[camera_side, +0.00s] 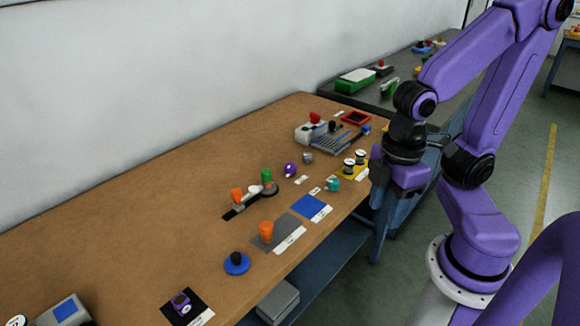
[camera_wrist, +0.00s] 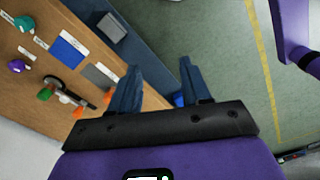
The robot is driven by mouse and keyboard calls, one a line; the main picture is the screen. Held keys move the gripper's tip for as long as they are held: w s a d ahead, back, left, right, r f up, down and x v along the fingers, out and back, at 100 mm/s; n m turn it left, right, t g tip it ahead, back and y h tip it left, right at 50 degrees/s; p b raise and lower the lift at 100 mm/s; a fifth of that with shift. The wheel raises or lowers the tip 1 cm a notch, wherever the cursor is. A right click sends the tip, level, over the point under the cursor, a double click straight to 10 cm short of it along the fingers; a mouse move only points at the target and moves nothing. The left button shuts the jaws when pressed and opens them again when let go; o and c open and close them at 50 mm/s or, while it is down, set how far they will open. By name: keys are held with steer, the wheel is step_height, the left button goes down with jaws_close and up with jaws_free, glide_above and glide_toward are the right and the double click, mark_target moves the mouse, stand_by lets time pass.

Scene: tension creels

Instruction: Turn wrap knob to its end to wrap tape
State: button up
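The frames do not show which knob is the wrap knob. An orange knob (camera_side: 266,231) stands on a grey pad with a white label. A lever piece on a dark slot carries another orange knob (camera_side: 237,196) and a green knob (camera_side: 266,176); the green one also shows in the wrist view (camera_wrist: 45,94). A purple knob (camera_side: 290,170) and a teal knob (camera_side: 333,185) stand near them, also in the wrist view as purple (camera_wrist: 18,66) and teal (camera_wrist: 25,24). My gripper (camera_wrist: 158,80) is open and empty, past the bench's front edge over the floor.
The brown bench (camera_side: 150,190) also holds a blue disc with black knob (camera_side: 236,263), a blue pad (camera_side: 310,207), a grey device with red knob (camera_side: 333,136) and spools on a yellow base (camera_side: 352,173). A grey box (camera_side: 278,301) is below. The bench's left rear is bare.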

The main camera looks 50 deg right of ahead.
steer(key=shift+o, duration=0.8)
steer(key=w+a+r, duration=0.2)
steer(key=w, duration=0.8)
steer(key=shift+w+a, duration=0.25)
glide_above(290, 165)
step_height(290, 165, down, 3)
step_height(290, 165, down, 17)
steer(key=shift+a+r, duration=0.1)
steer(key=c, duration=1)
steer(key=shift+c, duration=0.2)
